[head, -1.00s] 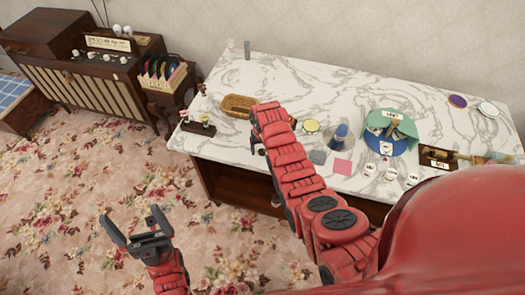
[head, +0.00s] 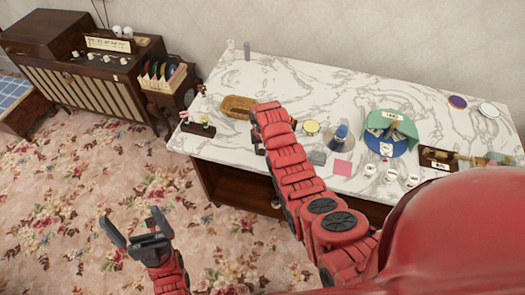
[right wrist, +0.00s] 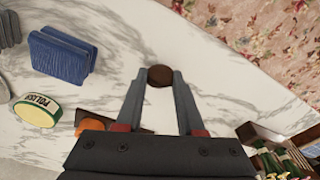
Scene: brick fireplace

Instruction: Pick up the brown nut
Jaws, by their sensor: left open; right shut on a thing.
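The brown nut (right wrist: 160,76) is a small, dark, round thing between the fingertips of my right gripper (right wrist: 160,84) in the right wrist view. The fingers are shut on it from both sides, over the white marble top. Whether it touches the marble I cannot tell. In the head view my right arm reaches over the front edge of the table, and its forearm hides the nut and most of the gripper. My left gripper (head: 130,216) is open and empty, over the floral carpet left of the table.
The right wrist view shows a blue block (right wrist: 60,55) and a polish tin (right wrist: 37,111). The table's back middle is clear.

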